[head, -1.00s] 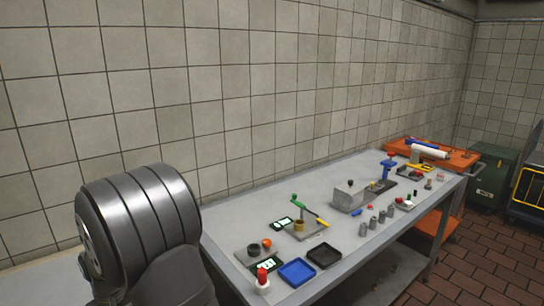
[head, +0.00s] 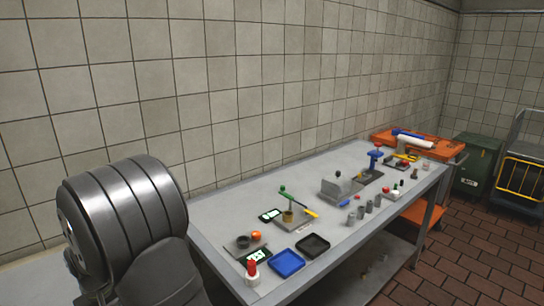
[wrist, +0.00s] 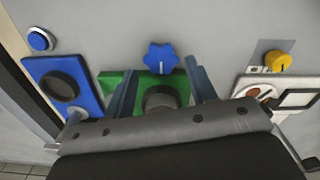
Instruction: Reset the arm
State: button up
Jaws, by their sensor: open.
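My gripper (wrist: 162,88) shows in the wrist view with its two fingers spread apart and nothing held between them. Beyond and between the fingers are a green block (wrist: 115,79), a blue star-shaped knob (wrist: 159,57) and a dark round part (wrist: 160,98). I cannot tell whether the fingers touch the block. In the head view, the grey rounded housing of my arm (head: 125,225) stands at the lower left, and my gripper is out of sight there.
A grey workbench (head: 215,225) carries a blue tray (head: 287,262), a black tray (head: 313,246), a red-topped button (head: 252,272) and several fixtures. An orange cart (head: 395,140) and a green bin (head: 477,165) stand beyond. A tiled wall runs behind the bench.

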notch_tip(320, 180, up, 14)
notch_tip(320, 180, down, 18)
jog(key=shift+r, duration=0.1)
jog(key=shift+r+n, duration=0.25)
jog(key=shift+n, duration=0.95)
jog(key=shift+r+n, duration=0.25)
jog(key=shift+n, duration=0.15)
notch_tip(320, 180, up, 17)
jog(key=w+d+r+m+t+y, duration=0.1)
jog(key=w+d+m+y, duration=0.1)
jog(key=w+d+m, duration=0.6)
jog(key=shift+w+d+r+t, duration=0.25)
jog(key=shift+w+d+t, duration=0.15)
jog(key=shift+w+d, duration=1.6)
